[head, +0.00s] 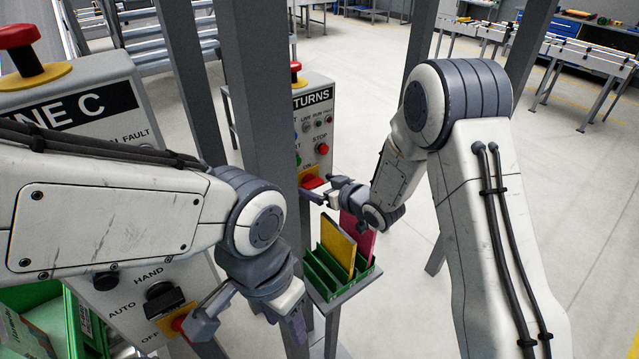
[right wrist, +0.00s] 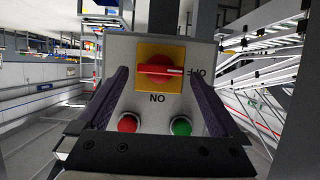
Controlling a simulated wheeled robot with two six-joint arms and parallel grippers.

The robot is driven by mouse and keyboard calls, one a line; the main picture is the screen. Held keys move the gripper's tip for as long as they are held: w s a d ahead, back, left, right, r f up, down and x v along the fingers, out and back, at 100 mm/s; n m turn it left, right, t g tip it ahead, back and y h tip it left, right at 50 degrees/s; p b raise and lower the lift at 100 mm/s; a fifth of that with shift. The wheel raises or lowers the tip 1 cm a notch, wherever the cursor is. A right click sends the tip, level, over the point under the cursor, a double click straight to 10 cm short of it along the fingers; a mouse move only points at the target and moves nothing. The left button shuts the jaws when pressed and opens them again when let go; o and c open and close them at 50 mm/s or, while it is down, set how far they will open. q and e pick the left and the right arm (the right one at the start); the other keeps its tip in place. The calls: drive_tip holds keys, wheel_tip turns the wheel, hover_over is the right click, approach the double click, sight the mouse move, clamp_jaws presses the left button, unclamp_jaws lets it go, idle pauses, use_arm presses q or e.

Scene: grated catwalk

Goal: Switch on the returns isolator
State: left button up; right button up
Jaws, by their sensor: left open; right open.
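The returns panel (head: 318,110) stands behind a grey post in the head view. Its isolator is a red rotary handle on a yellow plate (head: 311,181), partly hidden there. In the right wrist view the isolator handle (right wrist: 161,70) lies horizontal, its white mark pointing right at the OFF label; ON is printed below, upside down. My right gripper (head: 322,193) is open in front of the isolator; in the right wrist view its fingers (right wrist: 160,78) stand either side of the handle, with no visible grip on it. My left gripper (head: 248,325) is open and empty, low by the Line C panel.
The Line C panel (head: 75,80) carries a mushroom button (head: 20,45) and a HAND/AUTO/OFF selector (head: 165,298). A green rack (head: 318,272) with yellow and magenta folders stands below the returns panel. Red (right wrist: 129,122) and green (right wrist: 181,125) buttons sit near my right fingers. Grey posts stand close by.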

drive_tip(key=c, duration=1.3)
